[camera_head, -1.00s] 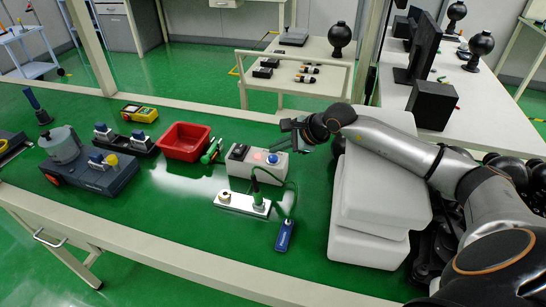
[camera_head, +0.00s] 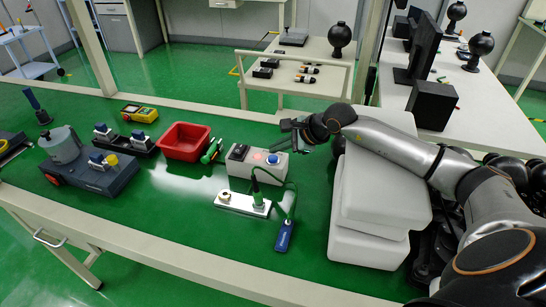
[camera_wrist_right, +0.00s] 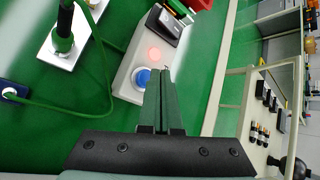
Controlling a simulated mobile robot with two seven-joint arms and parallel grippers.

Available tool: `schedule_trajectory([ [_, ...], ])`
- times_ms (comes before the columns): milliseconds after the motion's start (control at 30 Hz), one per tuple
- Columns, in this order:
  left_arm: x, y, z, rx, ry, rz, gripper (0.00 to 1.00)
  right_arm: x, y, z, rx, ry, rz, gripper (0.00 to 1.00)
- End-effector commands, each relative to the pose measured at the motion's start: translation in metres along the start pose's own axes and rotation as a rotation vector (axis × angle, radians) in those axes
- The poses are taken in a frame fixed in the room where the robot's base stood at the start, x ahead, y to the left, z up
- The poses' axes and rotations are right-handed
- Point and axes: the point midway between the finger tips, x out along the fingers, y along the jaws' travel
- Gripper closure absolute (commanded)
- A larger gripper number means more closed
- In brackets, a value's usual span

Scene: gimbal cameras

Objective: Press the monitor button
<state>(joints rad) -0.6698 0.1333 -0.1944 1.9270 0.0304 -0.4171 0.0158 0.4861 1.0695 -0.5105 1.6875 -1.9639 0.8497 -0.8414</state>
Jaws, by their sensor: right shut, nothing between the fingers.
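The white control box (camera_head: 244,160) stands on the green workbench with a blue round button (camera_head: 272,159) on its right end. The wrist view shows the blue button (camera_wrist_right: 142,77) beside a glowing red light (camera_wrist_right: 155,54). My right gripper (camera_head: 285,135) is shut and empty, close to the button's end of the box. In the wrist view its closed fingers (camera_wrist_right: 161,75) lie just right of the button. I cannot tell whether they touch it. My left gripper is not in view.
A white plate with a green plug and cable (camera_head: 240,202) lies in front of the box, near a blue handheld device (camera_head: 285,236). A red bin (camera_head: 183,142) stands to the left. White blocks (camera_head: 375,205) stand under my right arm.

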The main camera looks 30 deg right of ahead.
Motion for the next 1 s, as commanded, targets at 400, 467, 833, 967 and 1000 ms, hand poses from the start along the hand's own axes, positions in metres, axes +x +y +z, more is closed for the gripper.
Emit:
schedule_trajectory([
  [400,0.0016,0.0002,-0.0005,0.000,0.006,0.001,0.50,0.0019,0.0014,-0.0014,0.000,0.000,0.000,1.00],
  [467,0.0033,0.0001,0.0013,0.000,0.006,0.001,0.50,0.0035,0.0025,-0.0025,0.000,0.000,0.000,1.00],
  [833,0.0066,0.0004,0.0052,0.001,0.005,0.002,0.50,0.0059,0.0043,-0.0043,0.000,0.000,0.000,1.00],
  [967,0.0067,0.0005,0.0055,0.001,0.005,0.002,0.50,0.0059,0.0043,-0.0043,0.000,0.000,0.000,1.00],
  [1000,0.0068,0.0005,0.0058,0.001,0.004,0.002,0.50,0.0061,0.0044,-0.0044,0.000,0.000,0.000,1.00],
])
